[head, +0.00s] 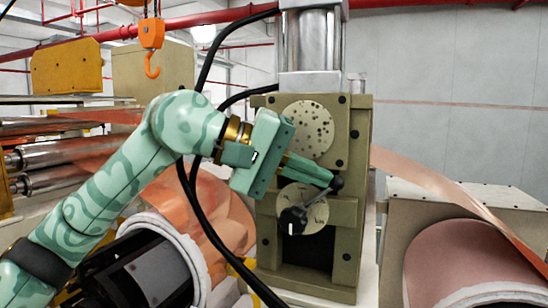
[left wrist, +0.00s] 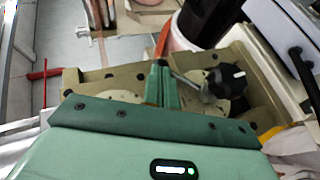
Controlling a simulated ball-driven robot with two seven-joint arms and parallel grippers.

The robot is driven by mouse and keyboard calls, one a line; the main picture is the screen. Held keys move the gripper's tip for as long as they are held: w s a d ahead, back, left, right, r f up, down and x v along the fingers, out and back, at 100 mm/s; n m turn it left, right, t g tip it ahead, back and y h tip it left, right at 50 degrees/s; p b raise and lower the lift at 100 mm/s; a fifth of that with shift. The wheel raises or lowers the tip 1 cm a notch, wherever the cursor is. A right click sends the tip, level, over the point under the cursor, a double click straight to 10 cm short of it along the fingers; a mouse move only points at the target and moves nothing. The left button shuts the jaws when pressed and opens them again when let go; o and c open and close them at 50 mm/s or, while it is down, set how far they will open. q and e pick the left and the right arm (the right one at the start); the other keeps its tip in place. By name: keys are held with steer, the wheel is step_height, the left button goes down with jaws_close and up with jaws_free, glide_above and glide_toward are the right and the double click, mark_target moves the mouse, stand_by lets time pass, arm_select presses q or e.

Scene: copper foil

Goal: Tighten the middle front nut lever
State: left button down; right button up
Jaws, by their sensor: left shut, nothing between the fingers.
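The nut lever (head: 318,200) is a thin rod that runs from a black knob (head: 292,220) up and right to a dark ball end (head: 337,183). It sits in front of the lower pale disc (head: 318,214) on the olive machine front. My left gripper (head: 328,179) is shut and empty, its green fingers reaching right, with the tips close by the ball end. I cannot tell whether they touch. In the left wrist view the shut fingers (left wrist: 160,72) lie beside the lever rod (left wrist: 186,83), with the black knob (left wrist: 229,83) to the right. My right gripper is not in view.
The olive machine block (head: 350,150) carries an upper pale disc with holes (head: 308,128) and a silver cylinder (head: 310,40) above. Black hoses (head: 205,75) hang at its left. A copper foil strip (head: 450,195) and a copper roll (head: 465,265) are at the right.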

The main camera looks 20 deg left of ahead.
mark_target(330, 188)
arm_select(q)
steer(key=d+f, duration=0.1)
steer(key=d+y, duration=0.1)
steer(key=shift+d+f, duration=0.3)
steer(key=shift+f, duration=0.1)
steer(key=shift+s+d+f+m+y+p, duration=0.1)
steer(key=shift+d+f+m+y+p, duration=0.35)
steer(key=shift+f+y, duration=0.4)
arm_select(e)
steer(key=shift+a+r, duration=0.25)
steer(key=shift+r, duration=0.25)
arm_select(q)
steer(key=shift+f+g, duration=0.1)
steer(key=shift+g, duration=0.2)
